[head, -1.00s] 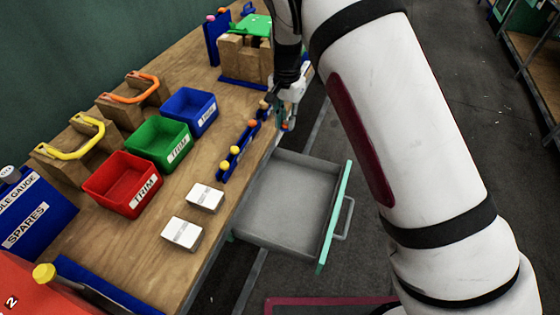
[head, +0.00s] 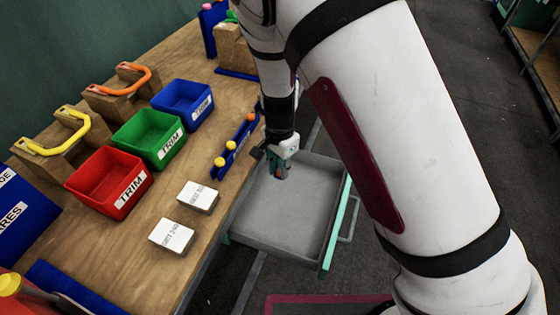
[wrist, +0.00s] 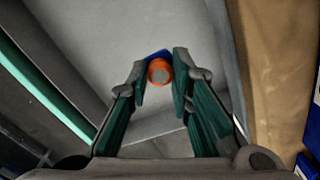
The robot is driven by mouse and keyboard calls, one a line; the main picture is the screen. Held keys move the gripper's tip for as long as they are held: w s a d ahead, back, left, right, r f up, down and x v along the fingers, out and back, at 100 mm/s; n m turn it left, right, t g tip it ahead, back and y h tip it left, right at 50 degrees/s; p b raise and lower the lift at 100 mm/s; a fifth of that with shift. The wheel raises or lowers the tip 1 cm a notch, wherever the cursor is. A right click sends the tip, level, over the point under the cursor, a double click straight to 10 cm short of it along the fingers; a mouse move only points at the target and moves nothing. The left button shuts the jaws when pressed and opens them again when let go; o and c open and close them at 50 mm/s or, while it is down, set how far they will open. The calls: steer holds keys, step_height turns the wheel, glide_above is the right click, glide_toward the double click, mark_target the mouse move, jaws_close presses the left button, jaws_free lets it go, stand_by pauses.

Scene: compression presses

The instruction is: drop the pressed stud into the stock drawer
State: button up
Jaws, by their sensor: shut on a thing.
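The stock drawer (head: 285,215) is pulled out from the workbench, a grey tray with a teal front; its floor looks empty. My gripper (head: 279,174) points down over the drawer's far part, inside its outline in the head view. In the wrist view my gripper (wrist: 159,78) is shut on the pressed stud (wrist: 160,71), which shows a round orange end with a grey centre and some blue behind it. The grey drawer floor (wrist: 90,45) lies beyond the fingertips. The stud is hard to make out in the head view.
Red (head: 105,185), green (head: 148,138) and blue (head: 183,105) trim bins stand on the wooden bench (head: 150,235). Two white boxes and a blue rack (head: 232,148) with yellow and orange pieces lie near the bench edge beside the drawer.

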steer(key=shift+f+b, duration=0.6)
steer(key=shift+f, duration=0.65)
steer(key=o, duration=0.8)
steer(key=shift+o, duration=0.2)
steer(key=shift+r, duration=0.1)
step_height(320, 180, up, 10)
steer(key=shift+r, duration=0.95)
steer(key=shift+r, duration=0.1)
